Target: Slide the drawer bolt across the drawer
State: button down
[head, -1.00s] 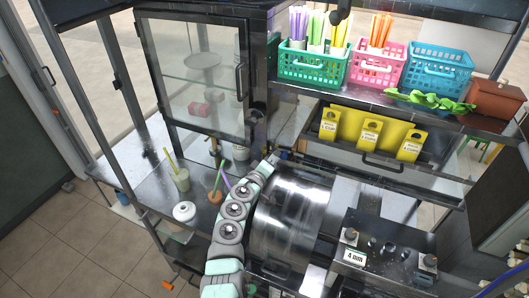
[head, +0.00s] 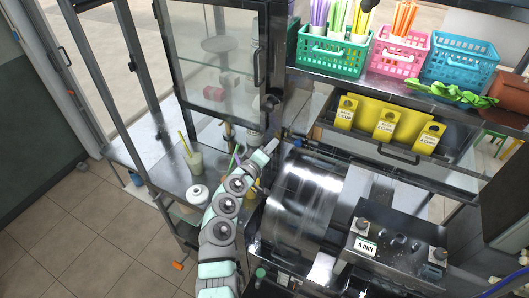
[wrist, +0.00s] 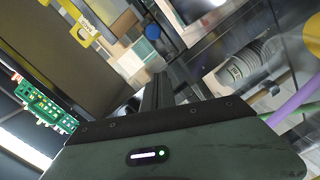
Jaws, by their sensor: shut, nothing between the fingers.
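The drawer (head: 350,143) is a wide metal-framed front below the basket shelf, with a dark handle (head: 398,155) on it and yellow tags above. I cannot clearly make out the drawer bolt in either view. My gripper (head: 272,145) is at the far end of my pale green and grey arm, left of the drawer's left end and beside the drum. In the wrist view the gripper's narrow dark fingers (wrist: 158,92) are together and empty, above its dark housing. Contact with the drawer or bolt cannot be told.
A shiny metal drum (head: 300,200) stands below the drawer, with a block marked 4 mm (head: 395,245) to its right. A glass-door cabinet (head: 215,65) is at left. A cup with a straw (head: 193,158) and a white jar (head: 197,194) stand on the left counter.

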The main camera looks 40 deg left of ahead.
jog(key=v, duration=0.4)
jog(key=shift+s, duration=0.3)
dwell(0.4)
